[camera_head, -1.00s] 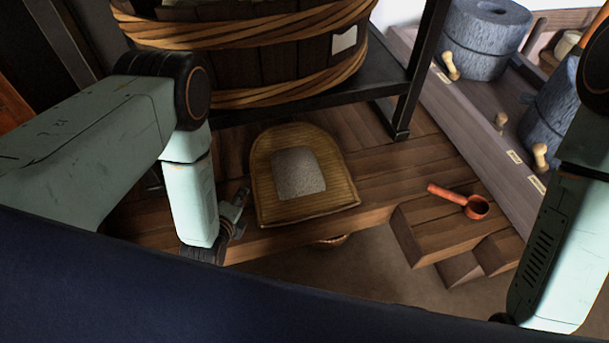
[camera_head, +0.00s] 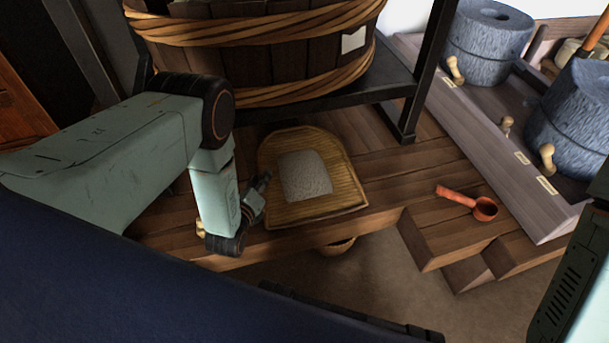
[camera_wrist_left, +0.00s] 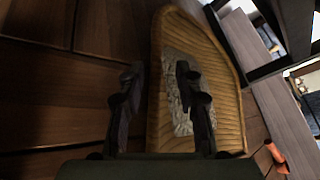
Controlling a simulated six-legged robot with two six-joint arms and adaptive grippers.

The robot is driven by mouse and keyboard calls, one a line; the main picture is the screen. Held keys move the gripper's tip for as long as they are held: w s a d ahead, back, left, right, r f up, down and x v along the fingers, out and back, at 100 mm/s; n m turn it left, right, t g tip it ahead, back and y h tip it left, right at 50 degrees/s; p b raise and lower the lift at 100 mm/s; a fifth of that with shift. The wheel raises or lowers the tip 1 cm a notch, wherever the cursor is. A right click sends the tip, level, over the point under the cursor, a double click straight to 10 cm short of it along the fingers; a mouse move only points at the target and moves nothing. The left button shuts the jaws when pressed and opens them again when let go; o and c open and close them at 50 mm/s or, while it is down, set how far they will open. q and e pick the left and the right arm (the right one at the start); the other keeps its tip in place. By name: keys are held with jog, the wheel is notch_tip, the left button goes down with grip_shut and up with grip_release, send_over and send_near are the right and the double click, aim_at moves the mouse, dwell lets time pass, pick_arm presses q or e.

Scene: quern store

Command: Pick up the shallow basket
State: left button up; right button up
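The shallow basket (camera_head: 345,180) is a woven tan, scoop-shaped tray lying flat on the wooden platform, with a grey grainy patch (camera_head: 305,175) in it. My left gripper (camera_head: 264,184) is at the basket's left edge in the head view. In the left wrist view, its two dark fingers (camera_wrist_left: 158,75) stand apart with nothing clearly gripped between them. The basket's left rim (camera_wrist_left: 154,90) appears between the fingers there; whether they touch it I cannot tell. My right arm shows at the lower right, but its gripper is out of view.
A large wooden tub (camera_head: 255,50) stands on a black stand (camera_head: 398,85) behind the basket. A red ladle (camera_head: 470,203) lies on the step at right. Stone querns (camera_head: 487,40) stand on a bench beyond.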

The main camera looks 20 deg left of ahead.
aim_at(262, 170)
pick_arm(q)
jog(key=x, duration=0.1)
jog(key=b+x, duration=0.1)
jog(key=x, duration=0.1)
jog(key=shift+w+a+f+b, duration=0.15)
jog(key=shift+w+a+b, duration=0.1)
jog(key=shift+a+b, duration=0.15)
jog(key=shift+w, duration=0.35)
grip_shut()
